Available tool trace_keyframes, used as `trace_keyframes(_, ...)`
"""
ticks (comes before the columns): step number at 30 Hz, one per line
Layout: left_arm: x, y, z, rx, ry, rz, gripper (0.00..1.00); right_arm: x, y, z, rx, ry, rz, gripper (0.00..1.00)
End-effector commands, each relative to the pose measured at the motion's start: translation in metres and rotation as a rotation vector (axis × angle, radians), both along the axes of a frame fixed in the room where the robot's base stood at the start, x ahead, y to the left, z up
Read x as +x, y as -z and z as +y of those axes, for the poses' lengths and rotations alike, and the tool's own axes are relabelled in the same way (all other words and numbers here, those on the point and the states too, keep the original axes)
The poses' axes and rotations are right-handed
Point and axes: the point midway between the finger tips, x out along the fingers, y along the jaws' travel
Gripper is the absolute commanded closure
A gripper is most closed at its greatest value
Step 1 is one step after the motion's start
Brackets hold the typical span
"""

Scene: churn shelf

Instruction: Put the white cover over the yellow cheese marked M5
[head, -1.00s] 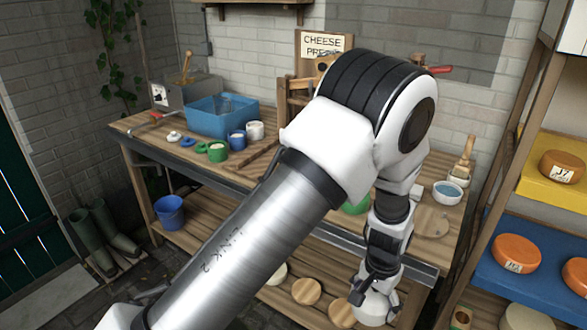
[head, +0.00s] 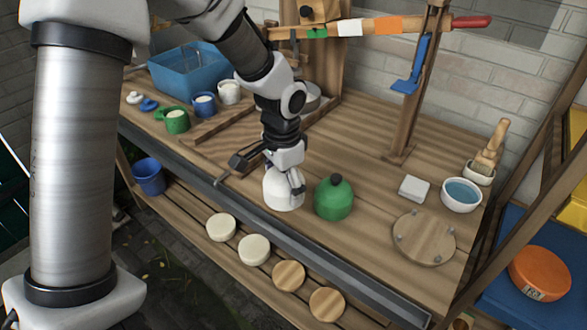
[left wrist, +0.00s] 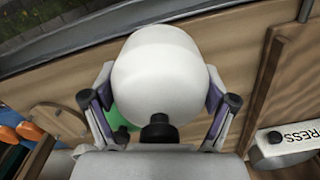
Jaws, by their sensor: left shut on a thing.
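My left gripper (head: 284,176) is shut on the white cover (head: 283,192), a rounded dome. It holds the cover at the front edge of the workbench, just left of a green cover (head: 333,200) with a black knob. I cannot tell whether the white cover touches the bench. In the left wrist view the white cover (left wrist: 160,70) sits between both fingers, its black knob toward the palm; part of the green cover (left wrist: 118,120) shows behind. No yellow cheese marked M5 is seen. My right gripper is out of view.
The workbench (head: 370,185) is clear behind the green cover. A white block (head: 414,189), a blue-filled bowl (head: 461,195) and a round board (head: 424,237) are at right. Pale and wooden discs lie on the lower shelf (head: 190,205). An orange cheese (head: 540,272) sits on the blue shelf (head: 500,305).

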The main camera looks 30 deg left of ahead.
Motion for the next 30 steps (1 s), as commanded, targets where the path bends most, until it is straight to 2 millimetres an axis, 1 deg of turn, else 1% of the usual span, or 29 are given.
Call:
trace_keyframes(1,0.015,0.001,0.007,-0.001,-0.004,0.0,0.5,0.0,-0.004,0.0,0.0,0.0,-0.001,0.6)
trace_keyframes(3,0.035,0.003,0.017,0.0,-0.003,0.0,0.5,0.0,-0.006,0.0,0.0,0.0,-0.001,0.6)
trace_keyframes(6,0.058,0.005,0.028,0.0,-0.003,0.001,0.5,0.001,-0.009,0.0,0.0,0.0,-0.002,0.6)
trace_keyframes(12,0.082,0.008,0.039,0.0,-0.003,0.0,0.5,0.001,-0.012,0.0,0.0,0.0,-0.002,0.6)
trace_keyframes(15,0.08,0.029,0.038,0.0,-0.001,0.005,0.5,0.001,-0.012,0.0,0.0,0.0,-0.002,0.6)
trace_keyframes(18,0.08,0.043,0.038,0.0,0.0,0.003,0.5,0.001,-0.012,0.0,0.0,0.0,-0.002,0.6)
trace_keyframes(25,0.08,0.044,0.038,0.0,-0.001,0.001,0.5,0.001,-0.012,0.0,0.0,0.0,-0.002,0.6)
trace_keyframes(29,0.08,0.048,0.038,0.0,-0.001,0.001,0.5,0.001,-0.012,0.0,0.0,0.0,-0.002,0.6)
trace_keyframes(30,0.08,0.048,0.038,0.0,-0.001,0.0,0.04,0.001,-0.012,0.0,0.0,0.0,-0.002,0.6)
